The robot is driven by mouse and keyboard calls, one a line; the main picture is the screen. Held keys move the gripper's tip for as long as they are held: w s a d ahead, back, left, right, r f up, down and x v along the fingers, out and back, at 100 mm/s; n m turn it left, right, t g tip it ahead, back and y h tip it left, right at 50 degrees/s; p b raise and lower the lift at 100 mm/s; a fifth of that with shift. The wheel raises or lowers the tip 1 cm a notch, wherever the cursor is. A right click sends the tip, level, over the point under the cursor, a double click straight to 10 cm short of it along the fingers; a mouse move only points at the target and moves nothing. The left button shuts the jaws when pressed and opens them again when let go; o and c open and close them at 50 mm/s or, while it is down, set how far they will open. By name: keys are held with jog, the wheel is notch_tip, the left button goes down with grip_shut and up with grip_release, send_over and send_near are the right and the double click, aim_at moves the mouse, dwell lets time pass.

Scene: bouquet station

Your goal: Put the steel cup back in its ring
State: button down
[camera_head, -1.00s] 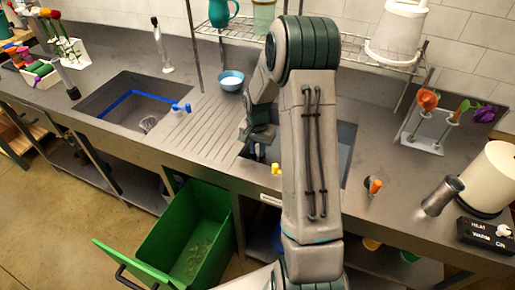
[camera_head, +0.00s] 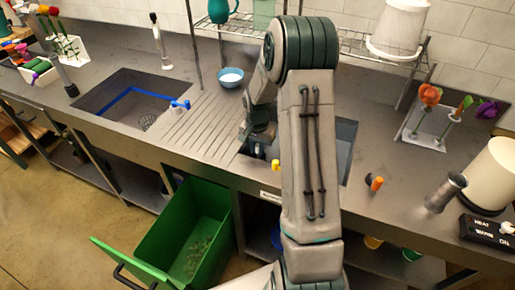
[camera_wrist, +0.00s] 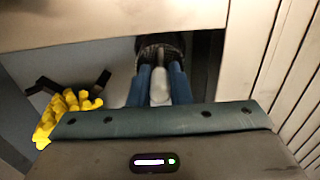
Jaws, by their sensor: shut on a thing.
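A grey metal cylinder that looks like the steel cup (camera_head: 446,191) stands on the counter at the right in the head view, beside the control box. I cannot make out its ring. My gripper is far to the left of this cylinder, low at the right sink (camera_head: 345,145), largely hidden by my arm. In the wrist view my gripper (camera_wrist: 160,80) has its blue fingers closed on a pale rounded thing (camera_wrist: 160,88). A dark round shape (camera_wrist: 160,46) lies beyond the fingertips. I cannot tell what the held thing is.
A control box (camera_head: 487,232) and a cream cylinder (camera_head: 490,175) stand at the right. A flower rack (camera_head: 430,138) is behind them. A blue bowl (camera_head: 231,77) sits by the ribbed drainboard. An open green bin (camera_head: 190,240) is below the counter. Something yellow (camera_wrist: 65,115) lies left of my fingers.

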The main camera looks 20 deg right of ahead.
jog(key=shift+f+b, duration=0.35)
jog(key=shift+f, duration=0.1)
jog(key=c, duration=1.3)
grip_release()
jog(key=shift+o, duration=0.2)
notch_tip(320, 180, up, 14)
jog(key=b, duration=0.1)
jog(key=shift+f, duration=0.1)
jog(key=shift+a, duration=0.1)
